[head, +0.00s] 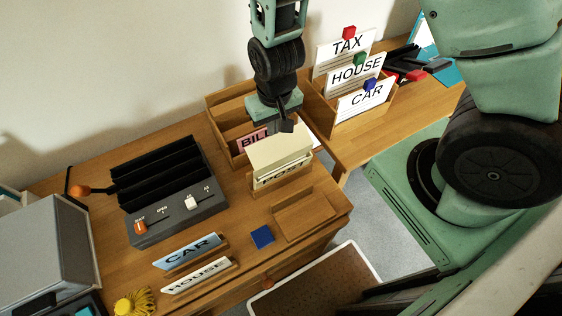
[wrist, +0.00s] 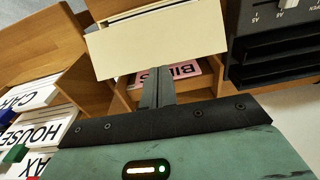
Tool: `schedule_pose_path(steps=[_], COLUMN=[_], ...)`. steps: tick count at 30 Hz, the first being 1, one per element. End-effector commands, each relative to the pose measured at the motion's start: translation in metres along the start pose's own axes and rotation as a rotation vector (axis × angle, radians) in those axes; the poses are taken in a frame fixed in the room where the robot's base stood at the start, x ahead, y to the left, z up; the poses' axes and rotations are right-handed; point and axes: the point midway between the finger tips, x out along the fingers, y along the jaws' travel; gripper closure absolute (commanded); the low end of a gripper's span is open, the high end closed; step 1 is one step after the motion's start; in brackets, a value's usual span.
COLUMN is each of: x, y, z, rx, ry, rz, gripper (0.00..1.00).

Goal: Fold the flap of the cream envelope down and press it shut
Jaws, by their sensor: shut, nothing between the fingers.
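The cream envelope (head: 278,150) stands in a wooden holder with a POST label, near the right end of the desk. Its broad plain cream panel rises above the holder front; I cannot clearly tell where the flap ends and the body begins. In the wrist view the cream panel (wrist: 160,45) fills the upper middle. My gripper (head: 287,126) is shut and empty, pointing down just behind the top edge of the envelope. In the wrist view my fingertips (wrist: 158,72) overlap the panel's near edge; I cannot tell whether they touch it.
A wooden box with a pink BILL card (head: 252,141) stands close behind the envelope. A sorter with TAX, HOUSE and CAR cards (head: 355,72) is to the right. A dark machine with levers (head: 175,200) is left. A blue block (head: 262,237) and empty wooden tray (head: 303,217) lie in front.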

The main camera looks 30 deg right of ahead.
Motion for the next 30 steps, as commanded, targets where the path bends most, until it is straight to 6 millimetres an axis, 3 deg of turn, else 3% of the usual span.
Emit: schedule_pose_path(steps=[1,21,30], x=[0.008,-0.002,-0.007], y=[0.001,0.002,0.003], z=[0.041,0.065,0.067], rx=[-0.024,-0.017,-0.016], ry=[-0.101,-0.086,-0.083], rz=[0.014,0.013,0.012], gripper=[1.00,1.00,1.00])
